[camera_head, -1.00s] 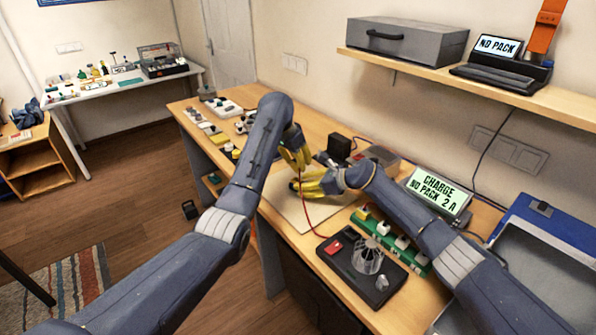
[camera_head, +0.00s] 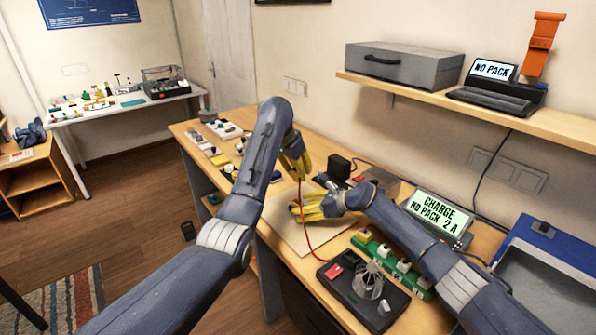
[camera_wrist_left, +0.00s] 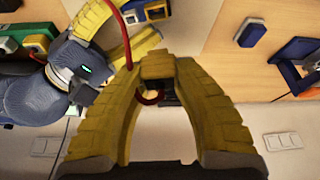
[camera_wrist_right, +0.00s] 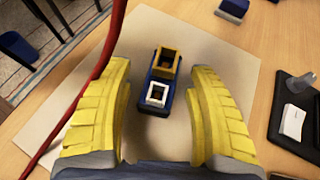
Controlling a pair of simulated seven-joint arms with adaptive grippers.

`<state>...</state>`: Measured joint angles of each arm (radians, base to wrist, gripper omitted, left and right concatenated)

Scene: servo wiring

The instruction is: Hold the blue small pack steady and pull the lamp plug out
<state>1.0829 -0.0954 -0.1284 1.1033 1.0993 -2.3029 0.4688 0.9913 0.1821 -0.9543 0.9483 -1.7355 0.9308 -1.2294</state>
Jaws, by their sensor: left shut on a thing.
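The blue small pack (camera_wrist_right: 155,101) lies on a pale mat in the right wrist view. It has a yellow frame and a white frame on top. My right gripper's fingers stand open on both sides of it, with gaps showing. In the head view the right hand hides the pack. The red cable (camera_head: 309,232) hangs down to the lamp (camera_head: 369,281).
The pale mat (camera_head: 284,224) lies under the hands. A green strip with white blocks (camera_head: 404,266) and a charger display (camera_head: 437,213) stand at right. A black box (camera_head: 340,166) is behind the hands. Several small parts (camera_head: 222,131) lie at the far left of the bench.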

